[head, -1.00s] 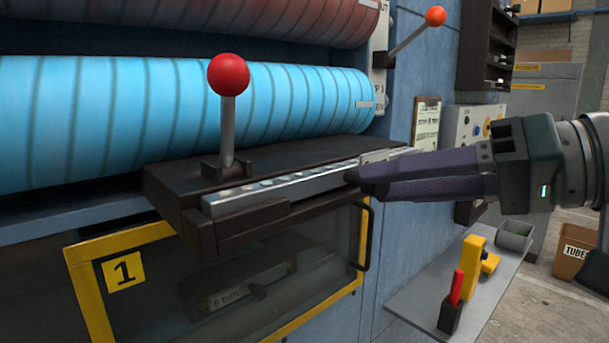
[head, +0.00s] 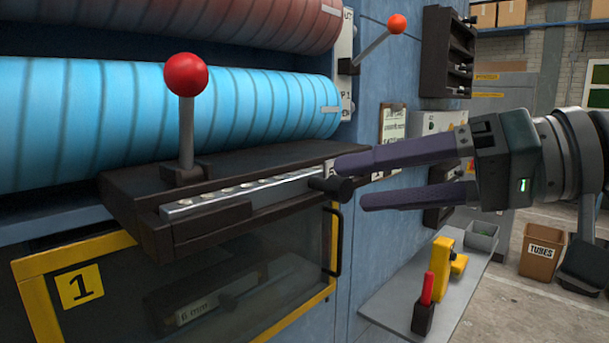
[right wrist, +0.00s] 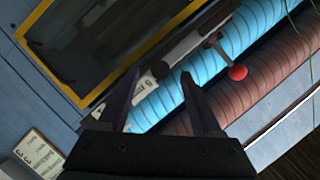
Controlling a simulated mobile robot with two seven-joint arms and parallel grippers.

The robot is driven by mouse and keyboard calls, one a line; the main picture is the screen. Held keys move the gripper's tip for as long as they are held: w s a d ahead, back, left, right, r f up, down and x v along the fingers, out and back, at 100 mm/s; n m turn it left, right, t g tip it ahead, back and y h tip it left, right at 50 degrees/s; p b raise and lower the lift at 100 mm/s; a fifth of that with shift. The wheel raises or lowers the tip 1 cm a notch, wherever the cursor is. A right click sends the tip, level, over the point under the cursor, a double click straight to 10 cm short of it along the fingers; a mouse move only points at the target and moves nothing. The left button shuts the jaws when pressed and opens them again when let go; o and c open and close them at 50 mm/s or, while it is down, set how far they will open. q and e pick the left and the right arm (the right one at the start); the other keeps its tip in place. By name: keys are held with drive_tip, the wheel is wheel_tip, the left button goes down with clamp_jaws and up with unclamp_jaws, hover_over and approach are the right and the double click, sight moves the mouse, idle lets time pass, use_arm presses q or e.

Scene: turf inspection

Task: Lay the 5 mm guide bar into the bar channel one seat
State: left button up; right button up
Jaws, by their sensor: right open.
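The silver guide bar (head: 250,192) lies lengthwise in the dark bar channel (head: 230,222) at the front of the seat, below the blue roller. Its size marking cannot be read in the head view. A black knob-like grip (head: 332,187) sticks out at its right end. My right gripper (head: 354,184) is open and empty, its purple fingers just right of the grip, one higher and one lower. In the right wrist view the spread fingers (right wrist: 157,75) frame the machine front. My left gripper is not in view.
A red-balled lever (head: 186,80) stands upright on the seat; an orange-balled one (head: 396,25) is at upper right. A yellow-framed door marked 1 (head: 80,287) is below. A grey shelf (head: 385,312) at lower right holds a yellow tool (head: 440,268) and a red-handled one (head: 427,290).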

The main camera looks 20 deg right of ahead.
drive_tip(key=b+v, duration=0.3)
drive_tip(key=v, duration=0.5)
drive_tip(key=shift+s+b, duration=0.15)
drive_tip(key=shift+b, duration=0.2)
drive_tip(key=s+a+f+n+g+h, duration=0.1)
drive_tip(key=s+f+g+h, duration=0.1)
drive_tip(key=f, duration=0.6)
drive_tip(key=s+a+f+g+h, duration=0.1)
drive_tip(key=f+g+h, duration=0.1)
drive_tip(key=f, duration=0.7)
drive_tip(key=s+a+f+n+g+h, duration=0.3)
drive_tip(key=s+a+f+g+h, duration=0.15)
drive_tip(key=s+f, duration=0.6)
wheel_tip(320, 180, up, 17)
drive_tip(key=p, duration=1.7)
drive_tip(key=shift+w+a+h, duration=0.2)
drive_tip(key=shift+a+h, duration=0.15)
drive_tip(key=shift+a, duration=0.05)
drive_tip(key=shift+r+t, duration=0.1)
drive_tip(key=shift+t, duration=0.15)
